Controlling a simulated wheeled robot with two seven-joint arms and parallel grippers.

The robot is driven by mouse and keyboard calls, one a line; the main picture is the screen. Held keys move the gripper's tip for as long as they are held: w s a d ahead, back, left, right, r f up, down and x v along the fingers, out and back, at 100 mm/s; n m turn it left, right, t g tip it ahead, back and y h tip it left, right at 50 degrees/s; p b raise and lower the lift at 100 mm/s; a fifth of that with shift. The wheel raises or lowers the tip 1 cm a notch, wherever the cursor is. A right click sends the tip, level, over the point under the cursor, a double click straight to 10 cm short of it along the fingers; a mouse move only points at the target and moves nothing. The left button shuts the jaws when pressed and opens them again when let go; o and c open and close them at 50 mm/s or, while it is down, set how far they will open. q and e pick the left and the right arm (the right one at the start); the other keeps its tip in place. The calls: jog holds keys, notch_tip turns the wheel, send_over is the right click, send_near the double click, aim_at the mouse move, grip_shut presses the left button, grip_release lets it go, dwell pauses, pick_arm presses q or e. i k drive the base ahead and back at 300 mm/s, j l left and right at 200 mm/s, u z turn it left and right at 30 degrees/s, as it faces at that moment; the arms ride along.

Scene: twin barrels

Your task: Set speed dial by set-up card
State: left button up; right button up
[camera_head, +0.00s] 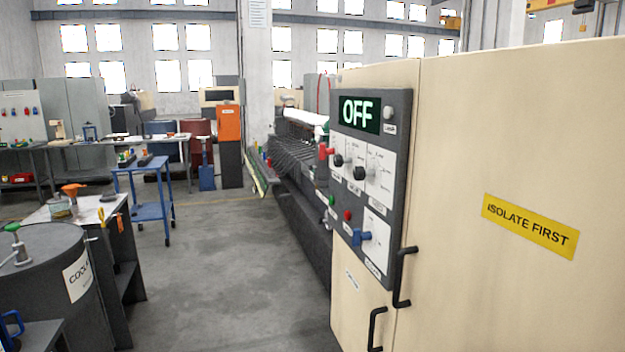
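A dark control panel (400,130) is on the cream cabinet (440,90) at the right. Its display (359,114) reads OFF in pale green. Below the display are two black dials, a left one (338,160) and a right one (360,173), on white plates with print too small to read. I cannot tell which is the speed dial. A white sheet (258,13) with fine print is on the pillar at the top; I cannot tell whether it is the set-up card. Neither of my grippers is in view.
Black door handles (403,278) stick out below. A dark barrel (40,270) and a bench (92,210) stand at left. The grey floor (230,270) between is clear.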

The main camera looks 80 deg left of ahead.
aim_at(339, 161)
jog(key=u, duration=2.6)
jog(key=i+j, duration=0.15)
